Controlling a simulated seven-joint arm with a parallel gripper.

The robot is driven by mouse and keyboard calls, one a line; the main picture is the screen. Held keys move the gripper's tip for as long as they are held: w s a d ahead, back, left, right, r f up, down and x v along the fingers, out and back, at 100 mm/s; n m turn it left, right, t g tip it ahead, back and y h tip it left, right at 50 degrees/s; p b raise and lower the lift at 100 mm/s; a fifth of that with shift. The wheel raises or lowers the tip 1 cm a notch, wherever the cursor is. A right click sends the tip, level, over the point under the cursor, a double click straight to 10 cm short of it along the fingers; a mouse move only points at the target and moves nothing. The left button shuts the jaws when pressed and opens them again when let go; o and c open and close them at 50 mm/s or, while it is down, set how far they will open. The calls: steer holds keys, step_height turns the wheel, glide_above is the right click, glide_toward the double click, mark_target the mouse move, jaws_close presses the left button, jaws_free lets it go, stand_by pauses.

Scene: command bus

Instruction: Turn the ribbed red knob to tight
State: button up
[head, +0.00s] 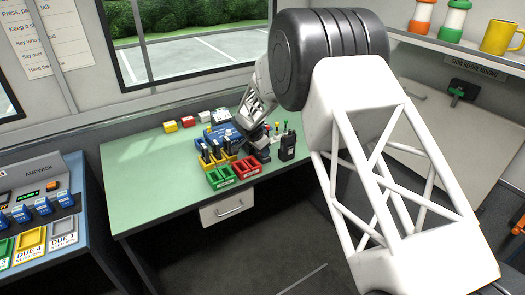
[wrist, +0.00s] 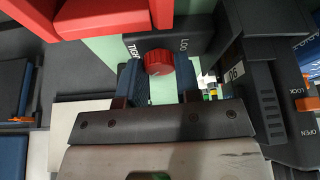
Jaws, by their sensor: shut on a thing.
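The ribbed red knob (wrist: 159,61) sits on a dark panel (wrist: 190,41) in the wrist view. White lettering starting "TIGH" stands at its left and "LOO" at its right, both partly cut off. My gripper (wrist: 160,72) has one finger on each side of the knob and is shut on it. In the head view my gripper (head: 255,140) is low over the green table among small devices. The knob cannot be made out there.
Red trays (head: 245,167) and green trays (head: 219,177) stand on the green table (head: 140,170) by my gripper. A black handset (head: 288,146) stands close on the right. In the wrist view a dark device marked "06" (wrist: 236,73) is near the right finger. The table's left is clear.

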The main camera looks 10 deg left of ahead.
steer(key=shift+m+g+h, duration=0.3)
steer(key=shift+m+g, duration=0.1)
steer(key=shift+m, duration=0.9)
steer(key=o, duration=0.9)
steer(key=shift+a, duration=0.1)
steer(key=shift+v, duration=3.9)
